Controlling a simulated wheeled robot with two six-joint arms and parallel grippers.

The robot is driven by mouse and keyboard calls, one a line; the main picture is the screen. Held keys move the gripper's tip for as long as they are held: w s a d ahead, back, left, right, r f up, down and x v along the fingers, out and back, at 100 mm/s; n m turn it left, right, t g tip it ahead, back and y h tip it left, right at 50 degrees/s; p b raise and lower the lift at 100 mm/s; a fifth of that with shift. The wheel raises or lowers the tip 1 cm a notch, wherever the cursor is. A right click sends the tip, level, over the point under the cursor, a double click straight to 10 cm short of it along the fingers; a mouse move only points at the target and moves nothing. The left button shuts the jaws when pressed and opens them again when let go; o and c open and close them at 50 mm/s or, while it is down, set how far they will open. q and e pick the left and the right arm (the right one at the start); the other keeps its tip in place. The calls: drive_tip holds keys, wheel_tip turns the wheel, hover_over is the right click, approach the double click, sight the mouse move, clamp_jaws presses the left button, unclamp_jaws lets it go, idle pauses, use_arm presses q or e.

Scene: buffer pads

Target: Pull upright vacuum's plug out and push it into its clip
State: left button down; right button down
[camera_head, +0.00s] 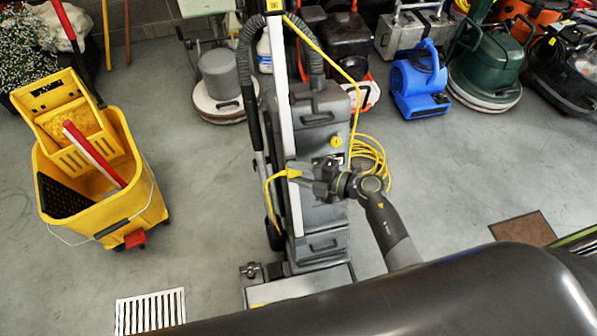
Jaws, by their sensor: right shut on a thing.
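The grey upright vacuum (318,245) stands in the middle of the head view, with a pale vertical post along its front left. My right gripper (303,174) reaches in from the lower right, in front of the vacuum body. It is shut on the yellow plug (292,173), which is largely covered by the fingers. A yellow cord (267,195) runs from the plug and curves down on the left. More yellow cord (370,165) hangs in loops at the vacuum's right side. I cannot make out the clip. My left gripper is not in view.
A yellow mop bucket (120,205) stands at the left. A grey floor machine (222,90), a blue blower (418,85) and a green floor machine (490,65) stand behind. A floor grate (150,312) lies lower left. Open floor (440,170) lies to the right.

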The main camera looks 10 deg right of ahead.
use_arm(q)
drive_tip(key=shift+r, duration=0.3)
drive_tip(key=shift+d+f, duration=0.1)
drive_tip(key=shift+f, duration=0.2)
use_arm(e)
drive_tip(key=shift+w+f, duration=0.25)
drive_tip(key=shift+w, duration=0.3)
drive_tip(key=c, duration=0.9)
unclamp_jaws()
drive_tip(key=shift+c, duration=0.2)
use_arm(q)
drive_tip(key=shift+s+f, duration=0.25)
use_arm(e)
drive_tip(key=v, duration=1.7)
drive_tip(key=shift+s+d, duration=0.2)
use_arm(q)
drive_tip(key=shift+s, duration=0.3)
